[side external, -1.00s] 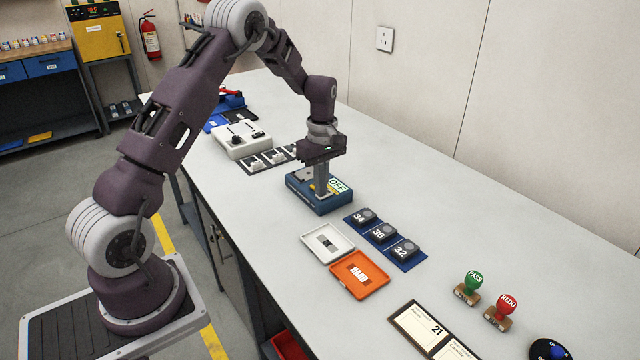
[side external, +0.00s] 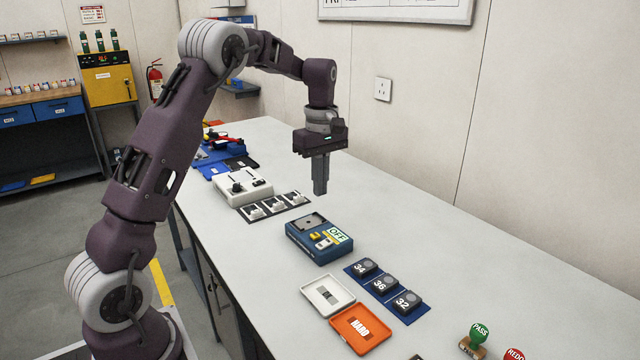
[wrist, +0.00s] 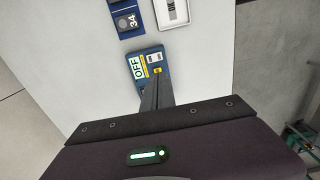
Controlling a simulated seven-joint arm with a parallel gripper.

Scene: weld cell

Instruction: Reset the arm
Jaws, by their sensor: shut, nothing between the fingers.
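My gripper (side external: 320,190) is shut and empty. It points straight down and hangs in the air above the bench, clear of the blue box (side external: 318,240) with the "OFF" label. The box has a grey recessed plate and small yellow and white parts on top. In the wrist view the closed fingers (wrist: 157,82) overlap the near part of the same box (wrist: 136,62), and part of it is hidden behind them.
Beside the box are a blue strip with dark blocks 34, 36 and 32 (side external: 381,285), a white tray (side external: 327,294) and an orange "HARD" tray (side external: 361,328). A white switch unit (side external: 242,186) and a dark strip of white parts (side external: 274,206) lie behind. Green (side external: 478,334) and red stamps stand in front.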

